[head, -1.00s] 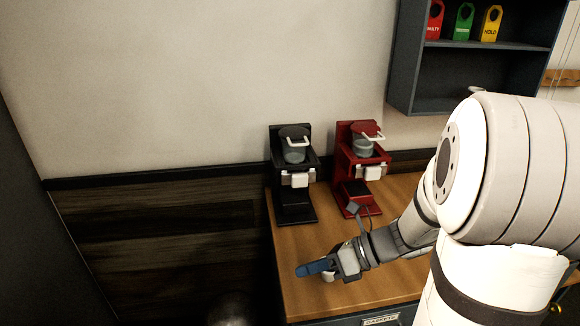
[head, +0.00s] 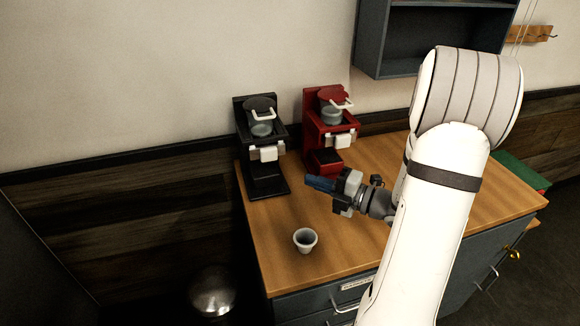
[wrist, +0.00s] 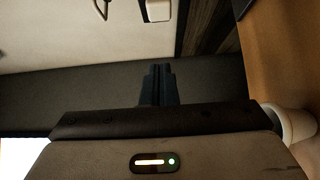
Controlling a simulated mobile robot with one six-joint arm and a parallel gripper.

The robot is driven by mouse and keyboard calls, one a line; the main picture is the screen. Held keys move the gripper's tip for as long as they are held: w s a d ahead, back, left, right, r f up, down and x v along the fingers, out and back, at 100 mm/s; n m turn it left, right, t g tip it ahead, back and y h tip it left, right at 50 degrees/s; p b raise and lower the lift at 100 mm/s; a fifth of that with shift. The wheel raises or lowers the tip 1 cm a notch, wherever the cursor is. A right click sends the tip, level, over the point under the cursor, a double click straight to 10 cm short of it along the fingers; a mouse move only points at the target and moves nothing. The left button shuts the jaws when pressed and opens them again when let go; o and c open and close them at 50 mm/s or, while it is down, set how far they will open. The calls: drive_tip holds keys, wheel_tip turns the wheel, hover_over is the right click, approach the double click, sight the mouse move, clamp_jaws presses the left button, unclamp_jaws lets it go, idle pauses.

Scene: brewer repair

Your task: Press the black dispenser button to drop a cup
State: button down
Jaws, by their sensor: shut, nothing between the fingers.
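A small white cup (head: 305,241) stands upright near the front left of the wooden counter (head: 345,248). My gripper (head: 308,183) is shut and empty above the counter, in front of the red machine, with its blue fingers pointing left. It is apart from the cup. In the wrist view the closed fingers (wrist: 158,72) show dark at the centre, and a white rounded thing, probably the cup (wrist: 298,125), shows at the right edge. No dispenser or black dispenser button can be made out in these frames.
A black brewer (head: 262,150) and a red brewer (head: 330,130) stand at the back left of the counter. A dark wall shelf (head: 420,45) hangs above. A shiny dome (head: 212,290) is on the floor left of the counter. Bare counter surrounds the cup.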

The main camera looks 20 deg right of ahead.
sight(276, 154)
drive_tip(key=shift+w+d+p+x, duration=0.35)
drive_tip(key=shift+p+x, duration=0.05)
drive_tip(key=shift+x, duration=1.65)
drive_tip(key=shift+w+d+p+x, duration=0.3)
drive_tip(key=shift+p+x, duration=0.15)
drive_tip(key=shift+x, duration=1.65)
drive_tip(key=shift+w+d+p+x, duration=0.35)
drive_tip(key=shift+p+x, duration=0.05)
drive_tip(key=shift+x, duration=1.65)
drive_tip(key=w+p, duration=0.1)
drive_tip(key=w, duration=0.3)
drive_tip(key=shift+s+r, duration=0.1)
drive_tip(key=shift+s, duration=0.1)
